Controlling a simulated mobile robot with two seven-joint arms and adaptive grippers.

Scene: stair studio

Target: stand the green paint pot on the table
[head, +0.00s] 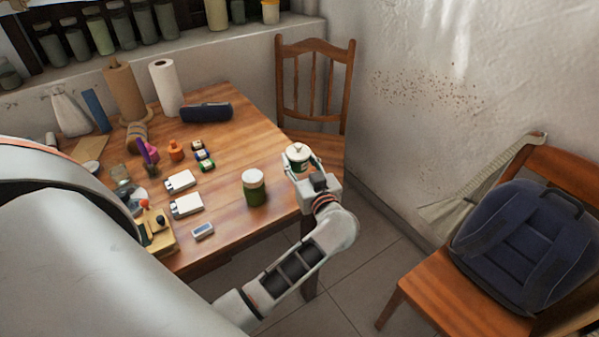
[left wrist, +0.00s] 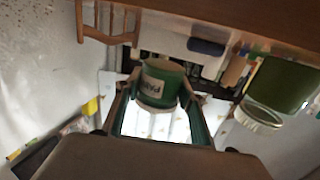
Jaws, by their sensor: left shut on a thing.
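The green paint pot (head: 298,157), with a white lid and white label, is held upright in my left gripper (head: 303,168). The left gripper is shut on its sides. In the head view the pot appears over the table's (head: 235,143) right edge, near the chair; how high it is above the tabletop is hard to tell. In the left wrist view, which is upside down, the pot (left wrist: 163,85) shows between the fingers, its lettering readable in part. My right gripper is not in view.
A darker green jar with a pale lid (head: 254,188) stands on the table close left of the gripper. White boxes (head: 186,204), small bottles and paper rolls (head: 166,87) fill the left and back. A wooden chair (head: 313,90) stands behind; a blue backpack (head: 525,245) sits right.

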